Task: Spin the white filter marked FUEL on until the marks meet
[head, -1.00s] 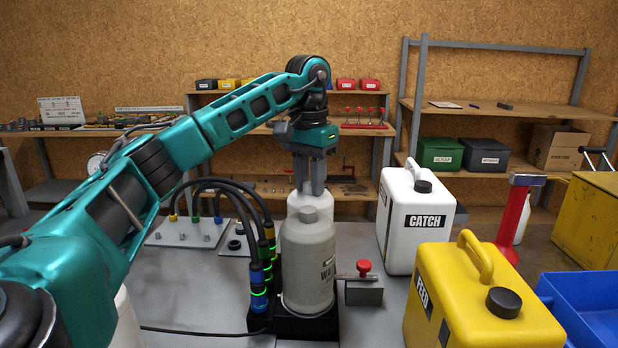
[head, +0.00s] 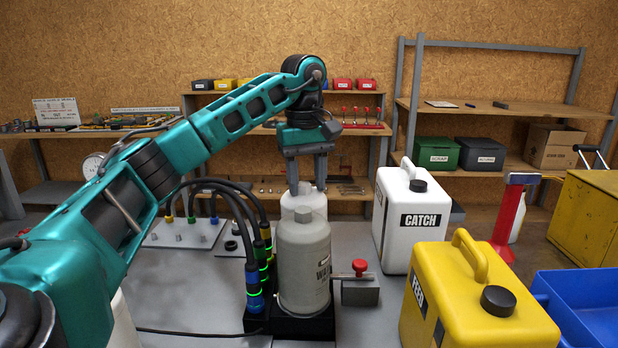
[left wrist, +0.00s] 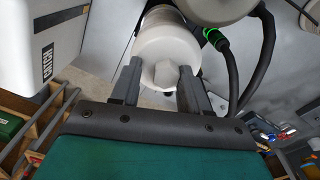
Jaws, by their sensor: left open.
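A white filter (head: 297,205) stands behind a grey filter (head: 304,262) marked "WA…" in the head view, which hides its lower part; no FUEL mark or alignment marks show. My left gripper (head: 306,188) points down over the white filter. In the left wrist view, the white filter (left wrist: 166,42) has a hex end (left wrist: 166,76) between the open fingers of my left gripper (left wrist: 160,84). Gaps show beside the hex end, so the fingers do not clamp it. My right gripper is out of view.
Black hoses (head: 238,205) with green-ringed couplings stand close left of the filters. A red-knobbed block (head: 360,288) sits to the right. A white CATCH can (head: 412,232) and a yellow FEED can (head: 470,305) stand farther right, beside a blue tray (head: 585,318).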

